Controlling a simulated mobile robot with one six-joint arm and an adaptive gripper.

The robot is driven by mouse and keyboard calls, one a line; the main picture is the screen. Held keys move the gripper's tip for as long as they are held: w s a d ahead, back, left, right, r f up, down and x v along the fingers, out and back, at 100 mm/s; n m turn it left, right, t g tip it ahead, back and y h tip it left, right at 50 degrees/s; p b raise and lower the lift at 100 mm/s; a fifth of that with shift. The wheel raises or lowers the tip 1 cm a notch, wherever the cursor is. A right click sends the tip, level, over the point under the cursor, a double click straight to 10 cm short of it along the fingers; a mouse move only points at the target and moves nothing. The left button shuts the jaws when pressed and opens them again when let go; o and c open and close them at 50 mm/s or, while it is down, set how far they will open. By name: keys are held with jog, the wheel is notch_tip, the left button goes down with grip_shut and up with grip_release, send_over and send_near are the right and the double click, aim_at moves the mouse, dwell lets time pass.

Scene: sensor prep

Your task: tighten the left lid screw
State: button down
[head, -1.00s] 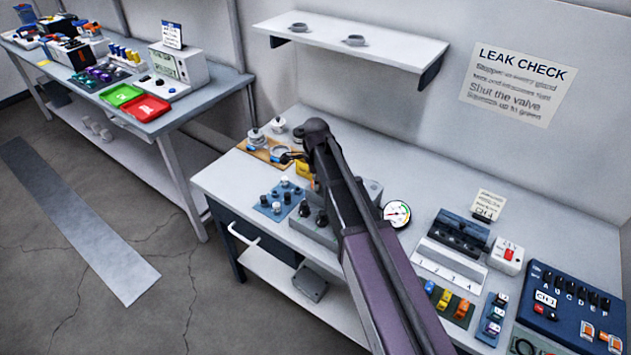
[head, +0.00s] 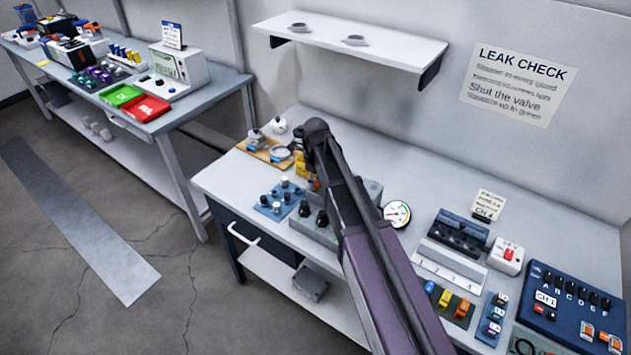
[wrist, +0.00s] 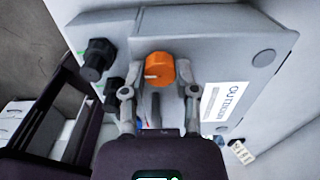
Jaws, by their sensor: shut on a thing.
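The orange round screw knob (wrist: 159,68) with a white mark stands at the grey box (wrist: 215,42) in the wrist view. My gripper (wrist: 158,76) has one finger on each side of this knob and is shut on it. I cannot tell from the picture how tight the screw is. In the head view the box (head: 318,236) is partly hidden behind my arm, and my fingers are hard to make out there.
Black knobs (wrist: 98,58) stick out at the box's left side. A blue mat (head: 266,208) with small parts lies left of the box, and a round gauge (head: 397,213) stands right of it. A wooden board (head: 256,156) with fittings lies behind.

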dwell(0.4)
jog(key=shift+c, duration=1.9)
grip_release()
jog(key=shift+n, duration=0.3)
